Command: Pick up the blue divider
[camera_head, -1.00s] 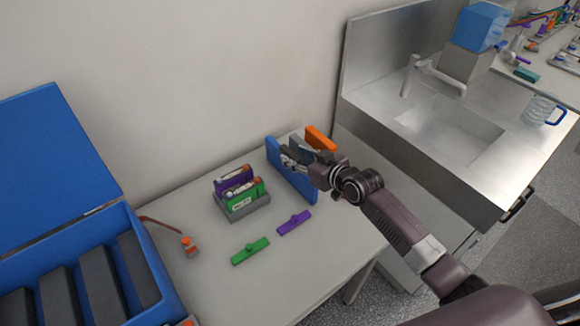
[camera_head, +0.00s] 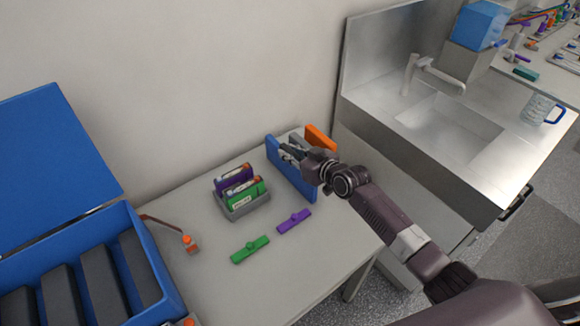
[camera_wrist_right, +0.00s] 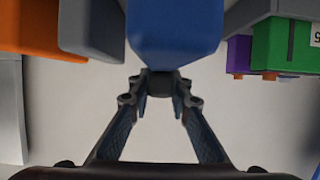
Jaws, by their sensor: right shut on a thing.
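The blue divider (camera_head: 292,171) is an upright blue panel on the white table, at the left of a group with a grey and an orange panel. In the right wrist view the blue divider (camera_wrist_right: 174,32) is just beyond my fingertips. My right gripper (camera_head: 287,152) is at the divider's upper edge. In the right wrist view the fingers of my right gripper (camera_wrist_right: 160,84) come together at the divider's near end. The arm partly hides the grey panel. My left gripper is in neither view.
A grey panel (camera_head: 297,139) and an orange panel (camera_head: 320,140) stand right of the divider. A grey holder (camera_head: 240,211) with battery packs stands to its left. A green piece (camera_head: 250,250) and a purple piece (camera_head: 294,221) lie in front. A blue case (camera_head: 148,258) is at left.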

